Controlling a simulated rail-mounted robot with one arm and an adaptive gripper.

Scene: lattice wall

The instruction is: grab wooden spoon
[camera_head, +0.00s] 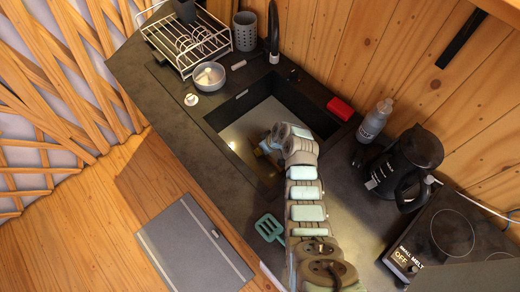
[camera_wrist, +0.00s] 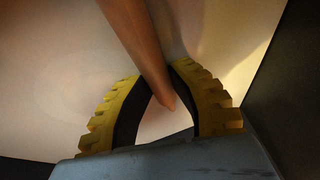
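A wooden spoon handle (camera_wrist: 141,45) runs down from the top of the wrist view, and its rounded end lies between my fingers. The spoon's bowl is out of that view, and I cannot make out the spoon in the head view. My gripper (camera_wrist: 158,75) has yellow ribbed fingers with dark inner pads. Its tips come in on both sides of the handle and appear to touch it. In the head view my gripper (camera_head: 265,146) is down inside the sink, partly hidden by my wrist.
The dark-walled sink (camera_head: 222,120) surrounds my gripper. A dish rack (camera_head: 165,42), metal pot (camera_head: 208,76) and cutlery holder (camera_head: 245,32) stand behind left. A red sponge (camera_head: 340,108), bottle (camera_head: 375,120), black kettle (camera_head: 405,165) and hotplate (camera_head: 450,232) are right.

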